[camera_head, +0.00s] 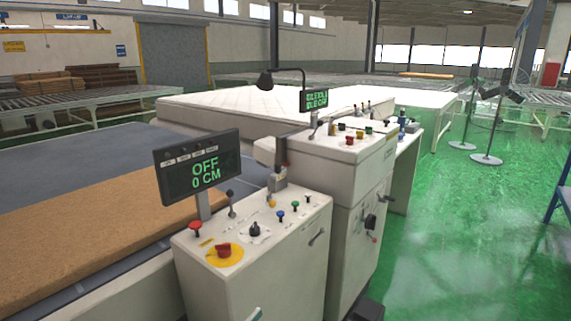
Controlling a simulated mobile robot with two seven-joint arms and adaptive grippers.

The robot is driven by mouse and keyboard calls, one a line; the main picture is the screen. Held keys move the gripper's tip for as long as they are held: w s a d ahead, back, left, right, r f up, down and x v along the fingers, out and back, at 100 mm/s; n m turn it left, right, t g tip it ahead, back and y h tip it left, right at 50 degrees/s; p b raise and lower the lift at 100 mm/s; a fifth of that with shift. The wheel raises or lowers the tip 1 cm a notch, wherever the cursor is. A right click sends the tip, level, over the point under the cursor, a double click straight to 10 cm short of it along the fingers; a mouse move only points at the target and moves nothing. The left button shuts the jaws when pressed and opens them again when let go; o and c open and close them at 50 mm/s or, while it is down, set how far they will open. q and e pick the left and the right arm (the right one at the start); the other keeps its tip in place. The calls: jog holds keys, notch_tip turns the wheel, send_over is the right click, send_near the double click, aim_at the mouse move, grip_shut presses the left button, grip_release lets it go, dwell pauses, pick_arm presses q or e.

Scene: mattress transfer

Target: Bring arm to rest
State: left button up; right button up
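Neither of my arms nor grippers can be made out in the head view. A white control console (262,255) stands in the front middle. It carries a dark display (198,167) reading "OFF" and "0 CM" in green. On its top are a red emergency button (224,250) on a yellow disc, another red button (195,226), a small joystick lever (231,204) and several coloured knobs. A second console (340,185) stands behind it with a smaller green-lit display (314,99).
A brown mattress slab (95,248) lies on the machine bed at left. A white mattress (245,105) lies behind the consoles. Roller conveyors (90,100) run at the back. Green floor (455,235) is open at right. Two stands (486,158) and a blue frame (560,190) are at right.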

pick_arm(q)
jog(key=s+a+f+n+g+y, duration=0.1)
jog(key=s+a+f+g+y, duration=0.1)
jog(key=s+a+f, duration=0.3)
jog(key=s+a+f+n+g+y, duration=0.1)
jog(key=s+a+f+y, duration=0.3)
jog(key=f, duration=0.7)
jog(key=s+a+f+n+g+y, duration=0.1)
jog(key=s+a+f+g+y, duration=0.1)
jog(key=s+a+f, duration=0.5)
jog(key=shift+s+f+g+y, duration=0.35)
jog(key=shift+f+g+y, duration=0.05)
jog(key=shift+f, duration=0.45)
